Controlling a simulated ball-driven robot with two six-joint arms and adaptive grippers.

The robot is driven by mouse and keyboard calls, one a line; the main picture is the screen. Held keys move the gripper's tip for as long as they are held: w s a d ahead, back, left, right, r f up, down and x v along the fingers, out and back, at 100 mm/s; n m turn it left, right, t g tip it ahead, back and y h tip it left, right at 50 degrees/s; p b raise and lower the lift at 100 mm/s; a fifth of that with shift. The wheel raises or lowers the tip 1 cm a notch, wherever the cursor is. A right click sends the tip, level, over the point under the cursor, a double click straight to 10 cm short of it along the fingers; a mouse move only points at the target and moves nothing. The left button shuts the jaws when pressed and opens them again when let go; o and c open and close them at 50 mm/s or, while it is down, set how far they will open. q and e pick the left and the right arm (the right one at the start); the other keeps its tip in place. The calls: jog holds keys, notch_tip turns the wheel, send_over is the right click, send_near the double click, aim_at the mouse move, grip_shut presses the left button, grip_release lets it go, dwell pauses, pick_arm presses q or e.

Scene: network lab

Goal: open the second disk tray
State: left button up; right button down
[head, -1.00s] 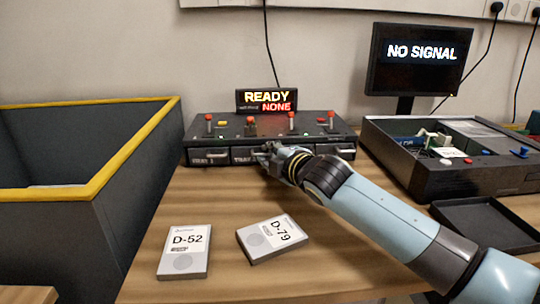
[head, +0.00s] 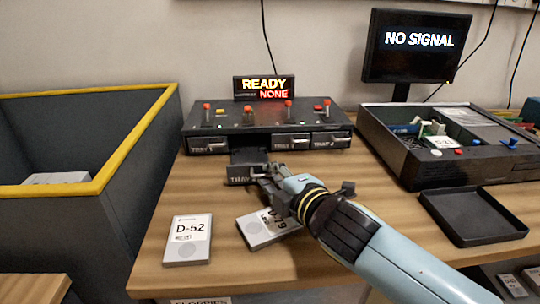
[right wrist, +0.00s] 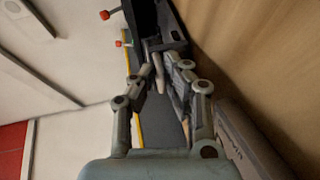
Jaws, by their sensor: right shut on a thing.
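The black disk unit (head: 270,117) stands at the back of the wooden table, with a row of front trays and red-topped levers above them. Its second tray (head: 244,172) from the left is pulled well out toward me; the other trays sit flush in the front. My right gripper (head: 268,176) is at the front of the second tray, shut on its handle, which the fingers mostly hide. In the right wrist view the fingers (right wrist: 168,82) are close together at the dark tray front. My left gripper is in no view.
Disk D-52 (head: 187,240) and disk D-79 (head: 262,232) lie on the table in front, D-79 partly under my right arm. A yellow-rimmed bin (head: 110,170) stands left. An open black case (head: 440,165) and an empty black tray (head: 474,217) are on the right.

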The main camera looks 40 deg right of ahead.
jog(key=shift+s+a+f, duration=0.1)
jog(key=shift+s+f, duration=0.15)
jog(key=shift+s, duration=0.05)
jog(key=c, duration=1.4)
grip_release()
jog(key=shift+c, duration=0.2)
jog(key=v, duration=1.2)
jog(key=shift+r, duration=0.1)
